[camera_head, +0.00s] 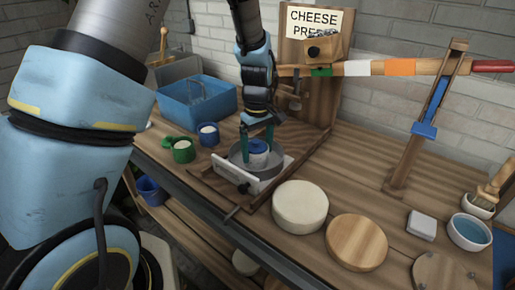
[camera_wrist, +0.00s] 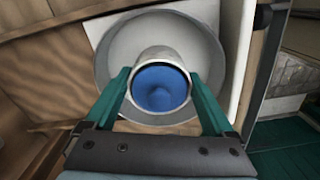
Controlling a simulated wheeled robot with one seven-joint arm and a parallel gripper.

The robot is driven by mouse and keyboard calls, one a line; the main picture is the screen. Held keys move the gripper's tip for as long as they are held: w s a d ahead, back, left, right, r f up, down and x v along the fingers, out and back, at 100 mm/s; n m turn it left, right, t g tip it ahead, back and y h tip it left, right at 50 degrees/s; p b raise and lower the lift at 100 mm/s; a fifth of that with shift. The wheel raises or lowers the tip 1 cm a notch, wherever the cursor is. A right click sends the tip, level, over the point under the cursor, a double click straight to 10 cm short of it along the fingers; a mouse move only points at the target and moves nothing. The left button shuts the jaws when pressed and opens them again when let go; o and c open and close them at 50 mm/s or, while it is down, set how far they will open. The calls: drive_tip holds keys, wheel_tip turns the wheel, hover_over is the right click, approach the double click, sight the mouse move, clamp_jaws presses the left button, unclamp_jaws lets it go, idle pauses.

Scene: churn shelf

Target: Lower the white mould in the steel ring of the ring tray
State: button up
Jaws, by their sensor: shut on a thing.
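The white mould (camera_wrist: 140,60) is a small white cup with a blue inside, held between the green fingers of my gripper (camera_wrist: 160,100) in the wrist view. In the head view the mould (camera_head: 258,146) shows between the fingertips of my gripper (camera_head: 257,135), which points down. The steel ring (camera_wrist: 205,50) is a wide grey ring around the mould as seen from above. In the head view the steel ring (camera_head: 268,170) surrounds the mould's lower part, which is hidden. I cannot tell whether the mould touches the bottom. The ring tray (camera_head: 236,170) has a white front plate.
A green cup (camera_head: 182,151) and a small blue cup (camera_head: 208,134) stand left of the ring. A blue bin (camera_head: 196,100) is behind them. A pale cheese round (camera_head: 300,206) and a wooden disc (camera_head: 356,242) lie in front. The striped press lever (camera_head: 400,67) extends overhead to the right.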

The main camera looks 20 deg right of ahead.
drive_tip(key=o, duration=1.1)
drive_tip(key=shift+c, duration=0.2)
wheel_tip(320, 180, up, 11)
drive_tip(key=shift+f+b, duration=0.1)
drive_tip(key=shift+b, duration=1.1)
drive_tip(key=s+a+f+m, duration=0.1)
drive_tip(key=a+m, duration=0.1)
drive_tip(key=a, duration=1.3)
drive_tip(key=s+a+f+m+t, duration=0.1)
drive_tip(key=s+a+m, duration=0.1)
drive_tip(key=a, duration=1.3)
drive_tip(key=shift+s+a+f+t, duration=0.15)
drive_tip(key=shift+s+t, duration=0.1)
drive_tip(key=shift+t, duration=0.05)
